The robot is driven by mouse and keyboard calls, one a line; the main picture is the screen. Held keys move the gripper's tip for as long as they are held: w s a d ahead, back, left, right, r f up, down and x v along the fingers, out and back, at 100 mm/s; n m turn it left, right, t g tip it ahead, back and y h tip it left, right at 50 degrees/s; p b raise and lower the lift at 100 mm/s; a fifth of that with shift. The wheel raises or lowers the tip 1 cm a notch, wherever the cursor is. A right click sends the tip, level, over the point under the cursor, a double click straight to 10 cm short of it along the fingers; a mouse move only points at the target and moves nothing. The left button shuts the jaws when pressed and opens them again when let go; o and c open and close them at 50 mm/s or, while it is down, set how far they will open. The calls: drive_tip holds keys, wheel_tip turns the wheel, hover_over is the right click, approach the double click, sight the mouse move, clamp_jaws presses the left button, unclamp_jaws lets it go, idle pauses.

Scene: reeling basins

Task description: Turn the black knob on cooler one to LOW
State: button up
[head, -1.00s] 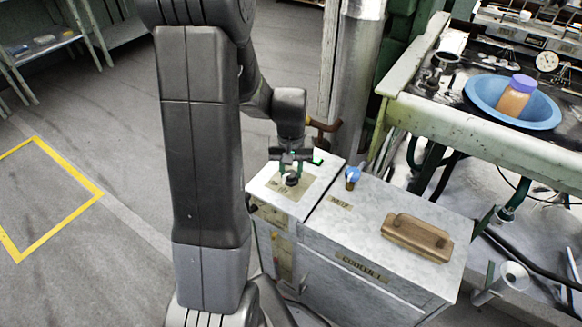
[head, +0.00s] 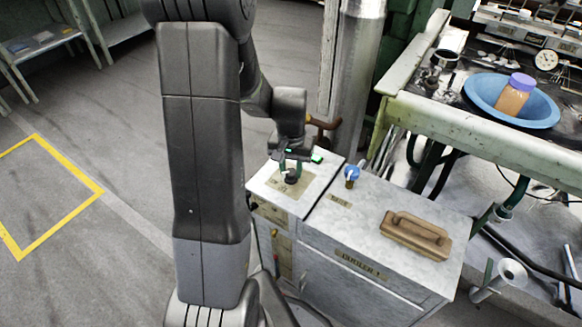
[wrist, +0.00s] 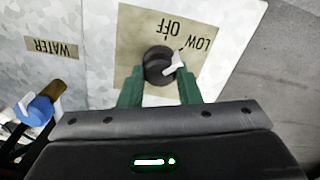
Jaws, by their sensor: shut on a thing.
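Cooler one (head: 325,222) is a grey metal box with a "COOLER 1" label (head: 360,265) on its front. The black knob (head: 292,179) is on a tan plate at the left of its top. In the wrist view the knob (wrist: 156,66) has a white pointer (wrist: 175,62) aimed up and right, toward the LOW mark (wrist: 197,42) and right of the OFF mark (wrist: 168,27). My gripper (wrist: 158,82) has its green fingers on either side of the knob, shut on it. In the head view my gripper (head: 292,166) is just over the plate.
A blue valve handle (head: 352,173) stands by the WATER label (wrist: 52,48). A wooden block with a handle (head: 416,236) lies on the cooler top. A bench with a blue basin (head: 550,112) and a jar (head: 515,95) is at right; a metal column (head: 358,80) stands behind.

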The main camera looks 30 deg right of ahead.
sight(291, 171)
drive_tip(key=o, duration=1)
drive_tip(key=shift+c, duration=0.2)
wheel_tip(291, 171, up, 14)
drive_tip(key=p, duration=0.3)
drive_tip(key=shift+f, duration=0.15)
wheel_tip(291, 171, down, 14)
drive_tip(key=b, duration=0.3)
drive_tip(key=shift+r, duration=0.25)
